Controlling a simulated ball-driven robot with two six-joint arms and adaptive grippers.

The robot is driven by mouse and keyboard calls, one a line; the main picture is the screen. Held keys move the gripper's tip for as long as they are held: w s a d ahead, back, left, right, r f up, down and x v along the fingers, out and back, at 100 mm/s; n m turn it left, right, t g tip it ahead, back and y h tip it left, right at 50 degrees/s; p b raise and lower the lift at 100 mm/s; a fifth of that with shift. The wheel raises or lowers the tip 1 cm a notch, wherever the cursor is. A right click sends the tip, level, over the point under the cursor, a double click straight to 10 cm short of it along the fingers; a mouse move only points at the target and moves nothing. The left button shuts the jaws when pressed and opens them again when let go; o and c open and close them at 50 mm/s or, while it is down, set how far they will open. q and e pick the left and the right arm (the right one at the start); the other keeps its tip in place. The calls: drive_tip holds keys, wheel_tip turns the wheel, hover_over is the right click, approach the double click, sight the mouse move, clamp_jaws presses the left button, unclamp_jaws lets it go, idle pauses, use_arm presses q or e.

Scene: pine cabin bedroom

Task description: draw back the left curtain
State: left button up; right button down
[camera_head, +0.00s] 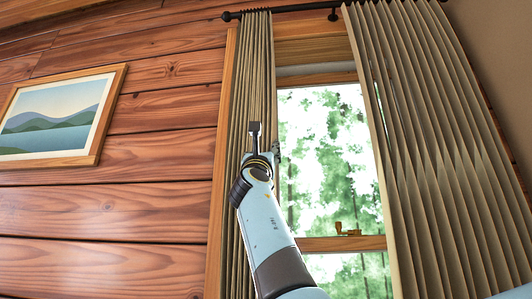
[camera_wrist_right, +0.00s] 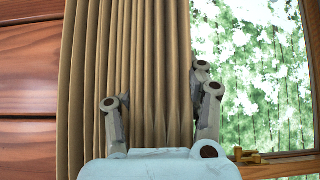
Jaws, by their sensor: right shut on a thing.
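The left curtain (camera_head: 255,70) is a tan pleated cloth, bunched narrow at the left side of the window in the head view. My right gripper (camera_head: 262,142) is at about the middle of its height, at its right part. In the right wrist view the curtain (camera_wrist_right: 150,60) fills the centre, and the fingers of my right gripper (camera_wrist_right: 160,110) stand on either side of several folds, shut on them. The fingertips are partly hidden in the cloth. The right finger is at the curtain's right edge, beside the glass. My left gripper is not in view.
The right curtain (camera_head: 440,150) hangs wide over the right side of the window (camera_head: 325,150). A dark rod (camera_head: 300,8) runs above. A brass latch (camera_head: 347,230) sits on the lower window rail. A framed landscape picture (camera_head: 60,115) hangs on the plank wall at left.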

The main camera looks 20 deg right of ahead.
drive_tip(key=c, duration=0.7)
unclamp_jaws()
drive_tip(key=v, duration=0.7)
drive_tip(key=shift+s+f, duration=0.15)
drive_tip(key=shift+f, duration=0.1)
